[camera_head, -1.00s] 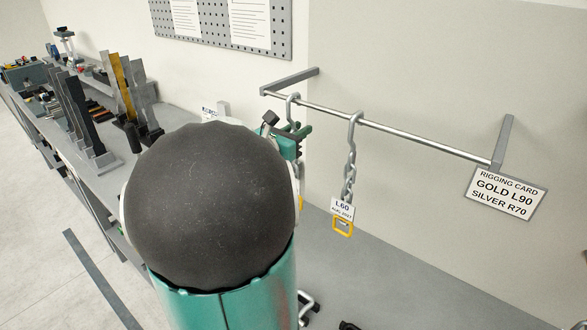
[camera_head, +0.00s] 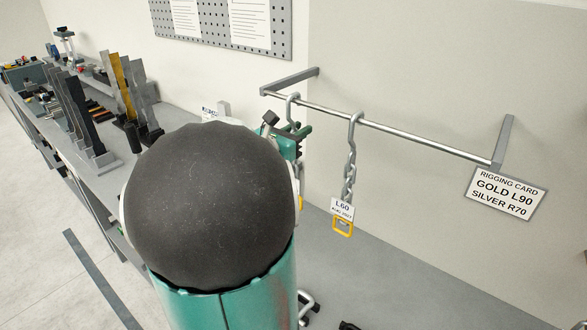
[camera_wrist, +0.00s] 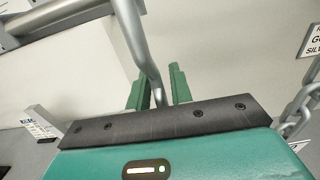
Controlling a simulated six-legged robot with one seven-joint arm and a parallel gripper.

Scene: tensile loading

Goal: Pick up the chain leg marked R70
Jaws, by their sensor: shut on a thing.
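A chain leg hangs by its grey hook (camera_head: 292,103) from the left part of the rail, mostly hidden behind my arm. Its tag is not readable. My gripper (camera_head: 298,131) is at this hook, just below the rail. In the wrist view the green fingers of my gripper (camera_wrist: 158,84) are shut on the hook's grey shank (camera_wrist: 147,66), which runs up to the rail. A second chain leg (camera_head: 349,165), tagged L60 with a yellow end link, hangs apart to the right. Its links also show at the right edge of the wrist view (camera_wrist: 302,103).
The rail (camera_head: 420,138) sticks out from the wall on two brackets. A rigging card (camera_head: 506,193) at its right end reads GOLD L90, SILVER R70. A bench (camera_head: 112,185) with upright bars stands left. Wall space between L60 and the card is clear.

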